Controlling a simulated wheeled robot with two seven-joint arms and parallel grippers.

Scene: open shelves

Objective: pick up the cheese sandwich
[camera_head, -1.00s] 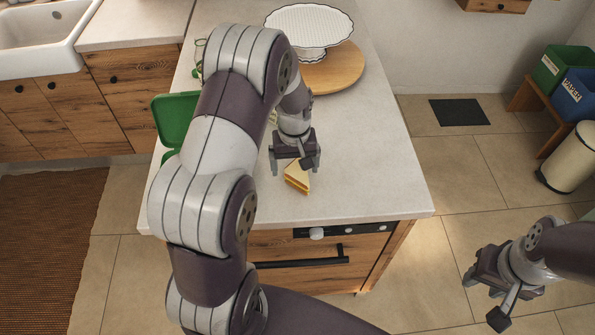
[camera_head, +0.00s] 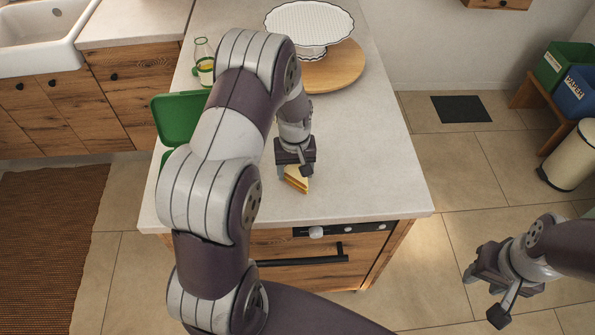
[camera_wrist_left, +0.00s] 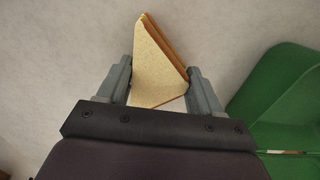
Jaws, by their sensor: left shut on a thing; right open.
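The cheese sandwich (camera_head: 297,181) is a triangular half with pale bread and an orange-yellow filling. It is at the counter surface near the front edge in the head view. In the left wrist view the sandwich (camera_wrist_left: 156,68) stands between the two fingers. My left gripper (camera_head: 295,172) is over the sandwich and shut on it; it also shows in the left wrist view (camera_wrist_left: 160,88). The gripper hides part of the sandwich's top in the head view. My right gripper (camera_head: 485,300) is open and empty, over the floor at the right, away from the counter.
A green open box (camera_head: 180,118) stands left on the counter (camera_head: 370,165), partly hidden by my arm. A glass bottle (camera_head: 204,62) stands behind it. A white cake stand (camera_head: 309,22) and round wooden board (camera_head: 335,70) are at the back. The counter right of the sandwich is clear.

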